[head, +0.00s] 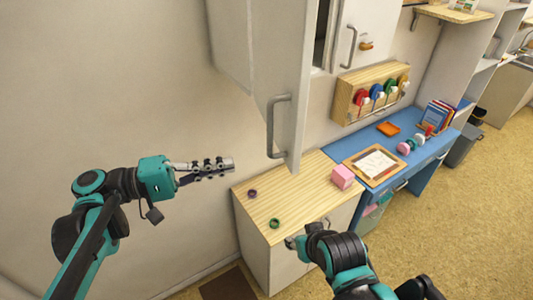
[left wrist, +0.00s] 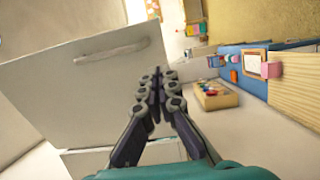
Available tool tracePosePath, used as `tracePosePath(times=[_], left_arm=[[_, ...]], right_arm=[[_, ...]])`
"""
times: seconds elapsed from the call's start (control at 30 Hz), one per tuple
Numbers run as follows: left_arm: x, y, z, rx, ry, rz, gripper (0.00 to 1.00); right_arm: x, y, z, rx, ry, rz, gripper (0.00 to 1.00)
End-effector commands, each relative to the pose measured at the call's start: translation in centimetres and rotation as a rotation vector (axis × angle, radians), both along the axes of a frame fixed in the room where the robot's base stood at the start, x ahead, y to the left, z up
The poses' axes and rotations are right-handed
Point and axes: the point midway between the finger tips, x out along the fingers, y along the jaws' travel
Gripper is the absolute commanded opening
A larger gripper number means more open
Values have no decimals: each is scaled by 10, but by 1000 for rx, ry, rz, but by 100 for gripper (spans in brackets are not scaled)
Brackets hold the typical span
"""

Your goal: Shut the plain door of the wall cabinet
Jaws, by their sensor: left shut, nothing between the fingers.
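The wall cabinet (head: 230,40) hangs at the top of the head view. Its plain door (head: 290,60) stands open, swung out toward me, with a grey bar handle (head: 275,125) low on its face. A dark gap shows between it and the other door (head: 362,28), which has a handle and an orange tag. My left gripper (head: 232,164) is shut and empty, left of the plain door on its handle side and apart from it in the head view. In the left wrist view the fingertips (left wrist: 157,82) are together beside the door panel (left wrist: 75,100). My right gripper (head: 292,243) is mostly hidden by its arm.
Below is a wooden-topped counter (head: 262,190) with a purple ring (head: 252,193), a green ring (head: 274,224) and a pink block (head: 342,176). A blue desk (head: 403,133) and a wooden rack of coloured stamps (head: 350,98) lie to the right. Bare wall is at left.

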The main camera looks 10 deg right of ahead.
Motion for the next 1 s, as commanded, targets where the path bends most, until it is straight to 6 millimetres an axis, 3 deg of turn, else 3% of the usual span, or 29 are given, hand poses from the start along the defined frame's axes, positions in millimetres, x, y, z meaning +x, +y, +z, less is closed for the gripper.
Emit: tracePosePath(times=[0.2,0.43,0.63,1.0], left_arm=[[2,-50,1,1,0,-5,0],[5,-86,1,1,0,-2,0],[6,-100,0,1,0,0,0],[6,-101,0,2,0,1,0]], right_arm=[[0,0,5,0,0,0,45],[0,0,9,0,0,0,45],[0,0,10,0,0,0,45],[0,0,10,0,0,0,45]])
